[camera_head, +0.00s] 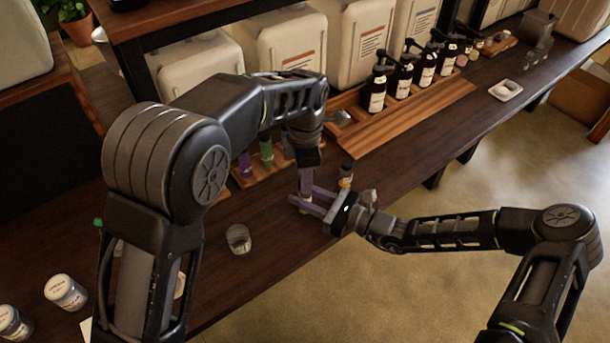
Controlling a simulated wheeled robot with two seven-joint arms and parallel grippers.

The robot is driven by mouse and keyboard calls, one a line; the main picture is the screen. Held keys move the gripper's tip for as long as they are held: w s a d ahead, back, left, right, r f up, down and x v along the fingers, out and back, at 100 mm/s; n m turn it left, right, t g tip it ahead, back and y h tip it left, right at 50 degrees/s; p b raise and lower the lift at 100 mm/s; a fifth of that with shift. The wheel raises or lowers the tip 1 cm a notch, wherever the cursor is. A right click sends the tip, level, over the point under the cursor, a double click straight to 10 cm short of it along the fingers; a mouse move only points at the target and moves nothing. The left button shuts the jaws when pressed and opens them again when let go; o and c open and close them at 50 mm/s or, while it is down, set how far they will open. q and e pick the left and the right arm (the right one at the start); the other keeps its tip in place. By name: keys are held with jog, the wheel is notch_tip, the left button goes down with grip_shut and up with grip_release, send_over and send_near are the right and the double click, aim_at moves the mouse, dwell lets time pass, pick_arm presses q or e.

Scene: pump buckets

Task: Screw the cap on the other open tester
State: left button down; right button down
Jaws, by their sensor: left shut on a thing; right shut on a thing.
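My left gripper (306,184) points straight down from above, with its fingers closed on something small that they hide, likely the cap. My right gripper (312,203) comes in level from the right, directly below it. Its purple fingers are closed around a small tester (305,209), mostly hidden by them. The two grippers meet over the front part of the counter. I cannot tell whether cap and tester touch. A small amber bottle (345,176) with a pale label stands just behind the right gripper.
A wooden rack (283,174) with purple and green bottles is behind my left arm. White-lidded jars (65,292) are at front left. Dark pump bottles (377,88) line a wooden tray (420,118) behind.

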pick_arm(q)
jog(key=m, duration=0.6)
jog(key=shift+m, duration=0.3)
jog(key=m, duration=0.5)
jog(key=shift+a, duration=0.1)
jog(key=m, duration=0.8)
jog(key=shift+m, duration=0.3)
jog(key=m, duration=0.2)
jog(key=shift+m, duration=0.4)
jog(key=m, duration=0.5)
jog(key=shift+a, duration=0.1)
jog(key=m, duration=0.5)
jog(key=shift+f+m, duration=0.1)
jog(key=shift+m, duration=0.3)
jog(key=m, duration=1)
jog(key=shift+w+m, duration=0.1)
jog(key=shift+m, duration=0.2)
jog(key=m, duration=0.2)
jog(key=shift+m, duration=0.4)
jog(key=m, duration=0.5)
jog(key=shift+m, duration=0.3)
jog(key=c, duration=1.2)
grip_release()
